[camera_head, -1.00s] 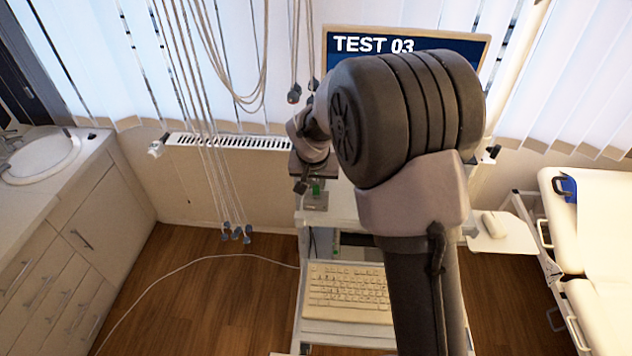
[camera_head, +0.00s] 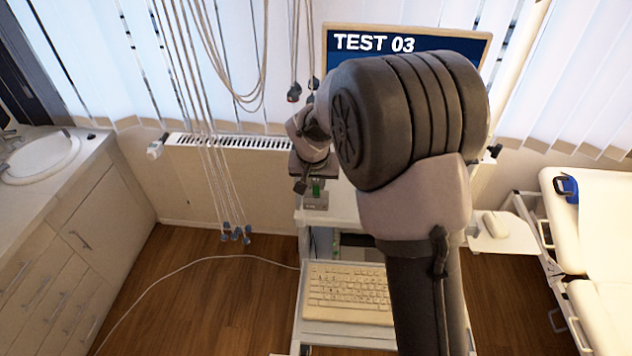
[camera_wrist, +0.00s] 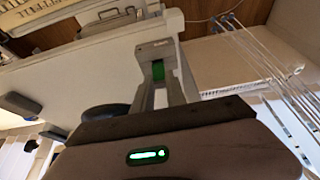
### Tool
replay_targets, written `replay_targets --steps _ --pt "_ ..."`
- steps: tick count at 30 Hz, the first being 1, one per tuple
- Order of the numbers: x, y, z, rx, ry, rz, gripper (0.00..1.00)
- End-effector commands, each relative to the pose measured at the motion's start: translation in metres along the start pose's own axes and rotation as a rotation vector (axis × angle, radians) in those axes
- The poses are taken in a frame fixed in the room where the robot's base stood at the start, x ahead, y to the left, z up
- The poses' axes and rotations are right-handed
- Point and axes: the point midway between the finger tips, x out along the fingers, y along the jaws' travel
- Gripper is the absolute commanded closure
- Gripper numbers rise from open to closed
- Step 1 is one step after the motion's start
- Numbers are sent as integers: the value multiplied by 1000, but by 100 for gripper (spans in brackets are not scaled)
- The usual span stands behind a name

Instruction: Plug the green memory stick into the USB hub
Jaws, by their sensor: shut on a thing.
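The green memory stick (camera_head: 316,187) shows as a small green patch below my gripper (camera_head: 315,181) in the head view. In the wrist view the green stick (camera_wrist: 158,70) sits between the two grey fingers of my gripper (camera_wrist: 159,79), which is shut on it. The grey USB hub (camera_head: 315,203) lies on the white cart top directly below the stick. The hub (camera_wrist: 155,48) also shows at the fingertips in the wrist view. The stick's lower end is hidden, so I cannot tell whether it is in a port or just above it.
A monitor (camera_head: 440,45) reading TEST 03 stands behind my arm. A keyboard (camera_head: 347,292) lies on a lower shelf and a mouse (camera_head: 495,224) on a side tray. Cables (camera_head: 215,150) hang to the left of the cart. My arm hides much of the cart top.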

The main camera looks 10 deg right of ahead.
Motion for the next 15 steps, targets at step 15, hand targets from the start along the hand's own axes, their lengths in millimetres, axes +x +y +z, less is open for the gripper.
replay_targets --steps 15 --pt "9 0 4 0 0 0 79"
